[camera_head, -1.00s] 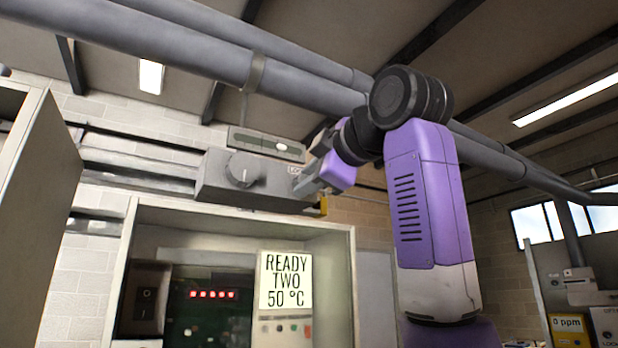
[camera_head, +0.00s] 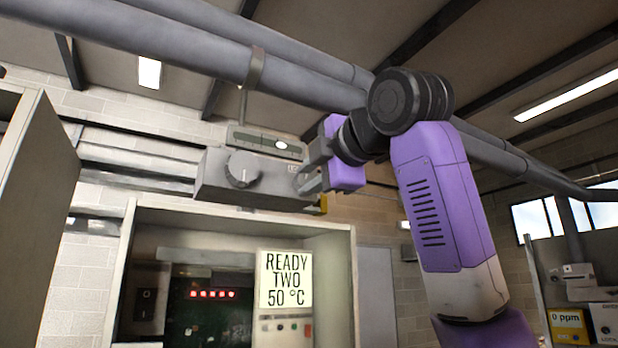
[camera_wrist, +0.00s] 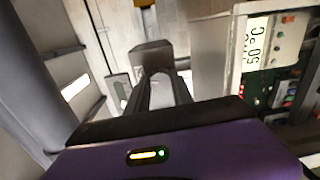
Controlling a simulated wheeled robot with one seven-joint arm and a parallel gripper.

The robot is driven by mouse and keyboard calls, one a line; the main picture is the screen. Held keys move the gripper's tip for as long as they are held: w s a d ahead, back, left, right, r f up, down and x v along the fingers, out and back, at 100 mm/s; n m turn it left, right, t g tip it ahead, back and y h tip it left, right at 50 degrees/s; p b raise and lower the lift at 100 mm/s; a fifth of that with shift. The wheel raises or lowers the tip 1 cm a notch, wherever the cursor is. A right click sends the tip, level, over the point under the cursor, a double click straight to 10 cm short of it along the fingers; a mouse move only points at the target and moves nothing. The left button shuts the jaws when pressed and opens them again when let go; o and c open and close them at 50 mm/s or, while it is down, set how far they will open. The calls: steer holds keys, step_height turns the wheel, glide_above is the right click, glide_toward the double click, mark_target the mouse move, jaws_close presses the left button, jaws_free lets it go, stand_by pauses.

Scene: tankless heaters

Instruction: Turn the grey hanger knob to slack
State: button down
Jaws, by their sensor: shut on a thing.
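A grey box (camera_head: 225,190) hangs under the pipes, above an open cabinet. A round grey knob (camera_head: 243,169) with a raised pointer is on its front face, and nothing touches it. My gripper (camera_head: 302,181) is at the box's right end, beside a small partly covered label. Its two fingers are shut on a small grey part there, mostly hidden by the fingers; I cannot tell whether this part is the hanger knob. In the wrist view, my gripper (camera_wrist: 160,82) reaches to the end of the grey box (camera_wrist: 150,55).
Large pipes (camera_head: 190,45) run just above the box, with a strap (camera_head: 255,68) around one. Below is the cabinet with a "READY TWO 50 °C" sign (camera_head: 286,279). An open door (camera_head: 40,190) stands at left.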

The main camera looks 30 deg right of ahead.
steer(key=shift+a+f, duration=0.15)
steer(key=c, duration=1.1)
jaws_free()
steer(key=shift+s, duration=0.15)
steer(key=s+b, duration=0.1)
steer(key=s, duration=0.1)
steer(key=s+b, duration=0.1)
steer(key=s, duration=0.2)
steer(key=s+b, duration=0.1)
steer(key=s, duration=0.1)
steer(key=shift+s+r, duration=0.25)
steer(key=shift+s, duration=0.05)
steer(key=shift+s, duration=0.1)
